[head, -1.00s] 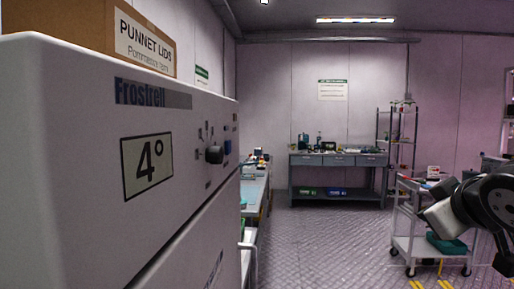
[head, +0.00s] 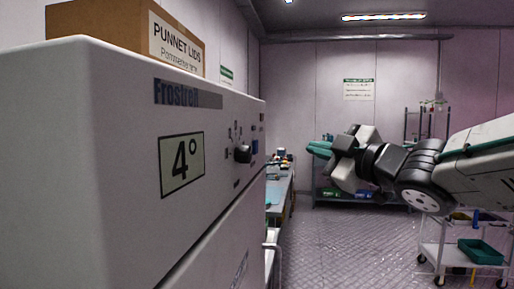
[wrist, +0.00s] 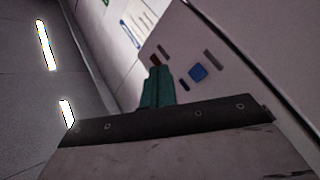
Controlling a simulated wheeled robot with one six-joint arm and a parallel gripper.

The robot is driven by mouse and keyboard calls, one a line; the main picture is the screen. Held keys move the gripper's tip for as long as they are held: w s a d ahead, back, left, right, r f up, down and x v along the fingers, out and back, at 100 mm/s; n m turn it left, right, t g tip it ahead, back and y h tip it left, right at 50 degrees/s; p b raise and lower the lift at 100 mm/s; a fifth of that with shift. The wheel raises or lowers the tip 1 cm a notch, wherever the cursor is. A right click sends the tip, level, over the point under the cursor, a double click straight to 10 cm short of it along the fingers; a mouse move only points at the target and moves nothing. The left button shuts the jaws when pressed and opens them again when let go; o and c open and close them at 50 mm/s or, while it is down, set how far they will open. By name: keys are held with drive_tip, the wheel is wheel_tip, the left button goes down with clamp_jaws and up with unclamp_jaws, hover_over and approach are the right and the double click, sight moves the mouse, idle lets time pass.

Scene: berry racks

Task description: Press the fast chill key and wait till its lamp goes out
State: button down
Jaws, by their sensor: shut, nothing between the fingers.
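The white Frostrell cabinet (head: 110,150) fills the left of the head view, with a "4°" display (head: 181,164) and a black knob (head: 243,153). A blue key (head: 255,147) sits just right of the knob; it also shows in the wrist view as a blue square (wrist: 198,73) among small dark marks. I cannot read any label by it, and I see no clearly lit lamp. My gripper (head: 312,149) is shut and empty, its teal fingers in the air right of the panel, apart from it. In the wrist view the fingers (wrist: 157,80) point toward the panel, left of the blue key.
A cardboard box marked Punnet Lids (head: 175,45) stands on the cabinet. A bench (head: 279,190) runs behind the cabinet on the right. A wheeled cart (head: 440,258) with a green tray (head: 480,252) stands at the right. The floor between is clear.

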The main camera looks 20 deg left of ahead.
drive_tip(key=s+a, duration=0.2)
drive_tip(key=a, duration=0.6)
drive_tip(key=shift+a, duration=0.25)
idle(1.9)
drive_tip(key=shift+s+a, duration=0.1)
drive_tip(key=shift+a, duration=0.3)
drive_tip(key=shift+s+a, duration=0.1)
drive_tip(key=shift+a, duration=0.35)
idle(0.7)
drive_tip(key=shift+d, duration=0.15)
drive_tip(key=shift+w+d, duration=0.2)
drive_tip(key=shift+d, duration=0.5)
drive_tip(key=shift+d, duration=0.1)
drive_tip(key=shift+w+d, duration=0.2)
drive_tip(key=shift+d, duration=0.6)
drive_tip(key=shift+w+d, duration=0.15)
drive_tip(key=shift+d, duration=0.6)
drive_tip(key=shift+w+d, duration=0.2)
drive_tip(key=shift+d, duration=0.6)
